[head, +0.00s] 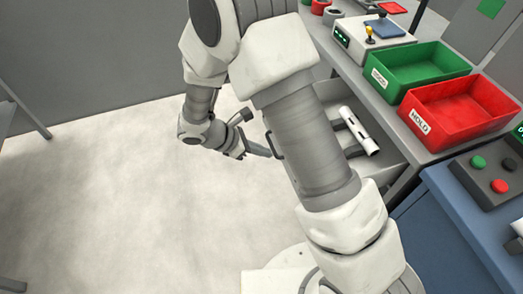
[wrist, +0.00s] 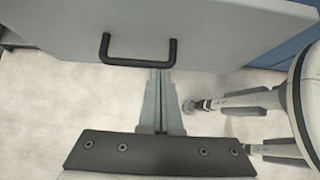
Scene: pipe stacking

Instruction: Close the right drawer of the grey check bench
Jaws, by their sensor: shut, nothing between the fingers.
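The grey check bench (head: 408,148) runs along the right of the head view. A grey drawer (head: 388,176) stands open from it, partly hidden behind my arm. A white tube-like piece with dark openings (head: 359,131) lies inside. In the wrist view the drawer's flat front (wrist: 215,35) fills the top, with a black bar handle (wrist: 138,61). My gripper (wrist: 160,74) is shut and empty. Its fingertips point at the drawer front, near the right part of the handle; I cannot tell whether they touch. In the head view my gripper (head: 268,153) is just left of the drawer front.
On the bench top stand a green bin (head: 418,68), a red bin (head: 463,112) marked HOLD, and a control box (head: 372,42). A blue cabinet (head: 455,225) with a button panel (head: 490,172) adjoins on the near right. The pale floor (head: 110,200) on the left is clear.

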